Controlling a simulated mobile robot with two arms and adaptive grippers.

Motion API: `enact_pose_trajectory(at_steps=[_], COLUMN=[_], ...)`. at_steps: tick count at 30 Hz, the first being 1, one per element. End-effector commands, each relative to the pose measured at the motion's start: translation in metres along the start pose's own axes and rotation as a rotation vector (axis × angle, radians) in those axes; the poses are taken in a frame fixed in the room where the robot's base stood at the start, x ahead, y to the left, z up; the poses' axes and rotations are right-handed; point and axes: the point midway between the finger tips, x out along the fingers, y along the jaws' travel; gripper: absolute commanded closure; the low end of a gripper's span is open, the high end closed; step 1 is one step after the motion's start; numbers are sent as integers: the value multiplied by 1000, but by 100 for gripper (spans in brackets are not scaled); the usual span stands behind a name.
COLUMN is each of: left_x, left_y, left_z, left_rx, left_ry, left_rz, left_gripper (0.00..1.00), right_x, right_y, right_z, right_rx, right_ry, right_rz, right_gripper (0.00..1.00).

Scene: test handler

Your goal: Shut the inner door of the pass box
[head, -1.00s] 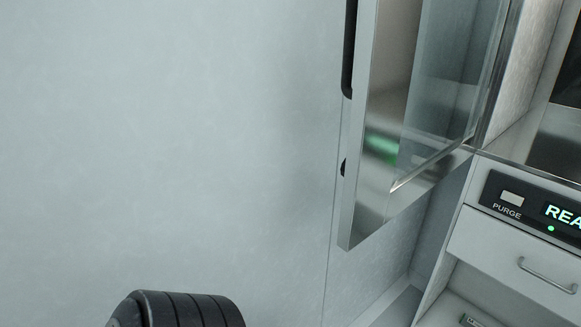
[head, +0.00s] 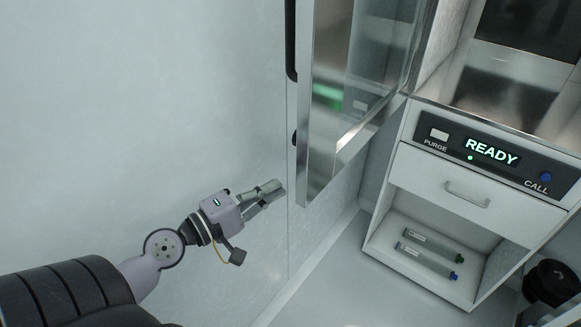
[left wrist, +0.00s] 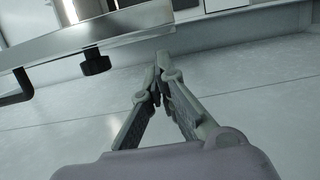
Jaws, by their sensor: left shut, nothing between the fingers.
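The inner door (head: 325,120) of the pass box stands swung open toward me, a metal-framed glass panel hinged near the box opening. A dark handle (head: 291,40) runs along its left edge, with a small dark knob (head: 294,138) below. My left gripper (head: 282,190) is shut and empty, just left of the door's lower edge and apart from it as far as I can tell. In the left wrist view the closed fingertips (left wrist: 160,62) point past the door's bottom edge (left wrist: 90,38), with the dark knob (left wrist: 96,62) to their left. My right gripper is not in view.
The pass box opening (head: 490,85) is at upper right, above a panel reading READY (head: 491,151). Below are a drawer (head: 467,193) and a shelf with two tubes (head: 430,257). A dark round object (head: 552,283) stands at lower right. The pale wall fills the left.

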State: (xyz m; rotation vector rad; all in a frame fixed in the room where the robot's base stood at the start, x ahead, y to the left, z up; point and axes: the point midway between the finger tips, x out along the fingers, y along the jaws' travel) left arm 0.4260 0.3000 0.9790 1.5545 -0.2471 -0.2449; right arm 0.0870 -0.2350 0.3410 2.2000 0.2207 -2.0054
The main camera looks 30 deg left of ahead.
Motion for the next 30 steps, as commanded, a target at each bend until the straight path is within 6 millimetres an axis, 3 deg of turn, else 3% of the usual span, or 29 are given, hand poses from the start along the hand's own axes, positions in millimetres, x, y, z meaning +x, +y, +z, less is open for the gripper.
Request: enact_pose_trajectory(at_steps=[2,12,30], left_x=[14,53,61], left_y=[7,2,0], left_z=[0,0,2], left_rx=[0,0,1], left_ry=[-1,-1,0], left_rz=[3,-1,-2], left_gripper=[100,100,100], right_x=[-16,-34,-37], right_y=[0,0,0], right_z=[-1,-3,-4], right_rx=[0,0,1], right_ry=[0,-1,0], right_rz=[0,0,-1], right_gripper=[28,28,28])
